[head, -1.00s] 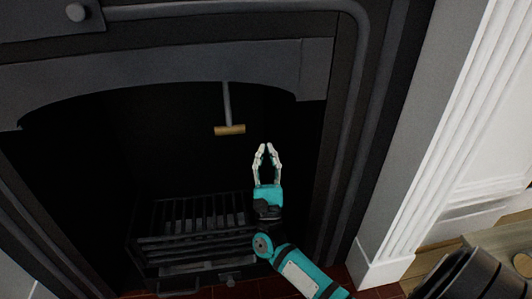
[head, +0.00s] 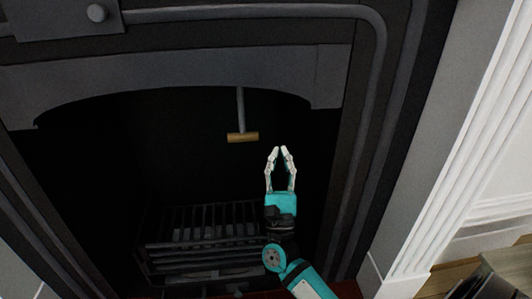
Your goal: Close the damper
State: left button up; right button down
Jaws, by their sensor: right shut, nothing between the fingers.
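The damper handle (head: 243,137) is a short wooden crossbar on a thin grey rod (head: 240,108). It hangs below the arched front of the dark fireplace, near the top of the opening. My right gripper (head: 280,150) points up just to the right of the handle and slightly lower in the picture, apart from it. Its fingertips are together with nothing between them. The damper itself is hidden up behind the arch. My left gripper is not in view.
A black fire grate (head: 200,240) with bars sits low in the opening. The dark metal surround (head: 180,75) frames the top and sides. A white fluted pilaster (head: 450,150) stands at the right. The opening around the handle is dark and looks empty.

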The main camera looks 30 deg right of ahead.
jog(key=v, duration=0.7)
jog(key=shift+f+y, duration=0.25)
jog(key=shift+y, duration=0.05)
